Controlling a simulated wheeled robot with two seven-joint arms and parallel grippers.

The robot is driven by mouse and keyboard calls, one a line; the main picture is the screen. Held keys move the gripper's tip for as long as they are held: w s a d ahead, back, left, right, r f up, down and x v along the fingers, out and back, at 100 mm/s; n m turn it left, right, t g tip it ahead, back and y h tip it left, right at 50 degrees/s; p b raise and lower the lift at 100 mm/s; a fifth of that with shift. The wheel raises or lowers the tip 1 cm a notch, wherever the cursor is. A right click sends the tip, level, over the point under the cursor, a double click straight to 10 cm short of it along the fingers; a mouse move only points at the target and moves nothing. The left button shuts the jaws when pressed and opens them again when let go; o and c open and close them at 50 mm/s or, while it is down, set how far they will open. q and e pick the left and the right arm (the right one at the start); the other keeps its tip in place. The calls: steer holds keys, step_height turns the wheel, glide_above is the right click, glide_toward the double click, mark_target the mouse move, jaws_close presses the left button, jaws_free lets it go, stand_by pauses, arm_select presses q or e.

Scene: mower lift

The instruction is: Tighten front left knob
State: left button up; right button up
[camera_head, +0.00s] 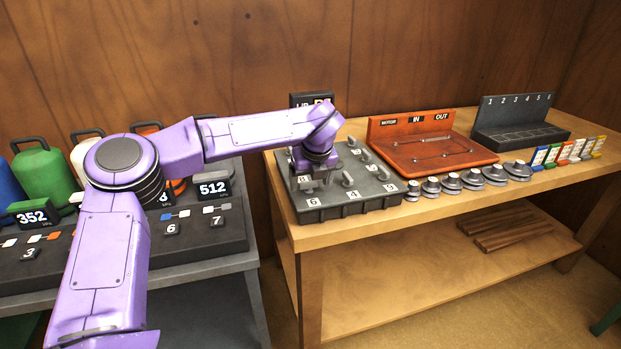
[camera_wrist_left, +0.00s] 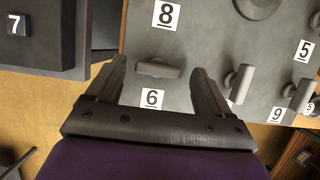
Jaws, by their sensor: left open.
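A dark grey board (camera_head: 335,209) with several T-shaped grey knobs and white number labels lies at the left end of the wooden table. The front left knob (camera_wrist_left: 150,69) is by label 6 (camera_wrist_left: 152,98), its handle running crosswise in the left wrist view. My left gripper (camera_wrist_left: 158,78) is open, with one finger on each side of this knob's handle. Gaps show at both ends, and I cannot tell how deep the fingers reach. In the head view my left gripper (camera_head: 313,178) points down over the board's front left and partly hides that knob. My right gripper is not in view.
Other knobs (camera_head: 348,179) stand close on the right. An orange tray (camera_head: 430,155) and a row of round metal discs (camera_head: 452,183) lie farther right. A dark bench (camera_head: 195,245) with bottles and number displays is at left, across a gap.

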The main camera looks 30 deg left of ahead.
arm_select(q)
steer(key=shift+w+f, duration=0.25)
steer(key=shift+w, duration=0.1)
steer(key=shift+s+r, duration=0.15)
steer(key=shift+s, duration=0.05)
steer(key=shift+s+a+r, duration=0.1)
steer(key=shift+s+r, duration=0.1)
steer(key=shift+s, duration=0.1)
steer(key=c, duration=0.9)
steer(key=shift+c, duration=0.7)
